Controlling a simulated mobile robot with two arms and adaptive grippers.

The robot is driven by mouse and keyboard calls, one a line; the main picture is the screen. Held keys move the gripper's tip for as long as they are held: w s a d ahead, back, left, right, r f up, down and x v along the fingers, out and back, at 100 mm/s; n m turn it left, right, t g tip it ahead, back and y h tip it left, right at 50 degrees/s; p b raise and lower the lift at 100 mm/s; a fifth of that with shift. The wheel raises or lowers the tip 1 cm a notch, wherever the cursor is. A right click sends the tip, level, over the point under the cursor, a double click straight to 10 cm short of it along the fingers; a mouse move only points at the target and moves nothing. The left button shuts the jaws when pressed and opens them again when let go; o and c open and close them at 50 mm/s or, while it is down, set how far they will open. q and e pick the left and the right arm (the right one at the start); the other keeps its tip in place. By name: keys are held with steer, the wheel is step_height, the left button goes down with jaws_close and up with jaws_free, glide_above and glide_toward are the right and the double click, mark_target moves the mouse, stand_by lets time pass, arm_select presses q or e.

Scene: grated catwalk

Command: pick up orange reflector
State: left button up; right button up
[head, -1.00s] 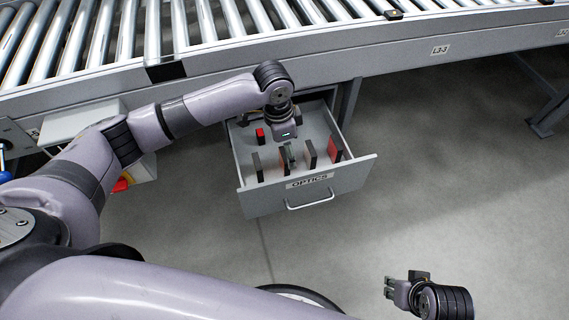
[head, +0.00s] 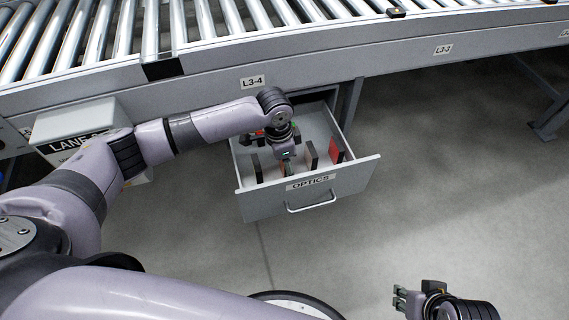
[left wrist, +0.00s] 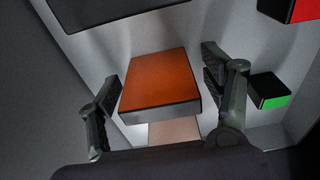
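The orange reflector (left wrist: 158,80) is a flat block with an orange top face and a grey edge, seen close up in the left wrist view. My left gripper (left wrist: 160,72) is open, with one finger on each side of it and gaps visible between. In the head view my left gripper (head: 285,155) reaches down into the open drawer (head: 315,198) labelled OPTICS and mostly hides the reflector. My right gripper (head: 399,298) is open and empty over the floor at the lower right.
In the drawer, a red-faced piece (head: 336,150) and a dark upright piece (head: 311,156) stand right of my left gripper. A green-faced block (left wrist: 270,92) and a red-and-black block (left wrist: 292,10) lie to the reflector's right in the wrist view. The roller conveyor (head: 230,50) runs above the drawer.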

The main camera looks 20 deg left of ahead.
arm_select(q)
steer(key=c, duration=1.2)
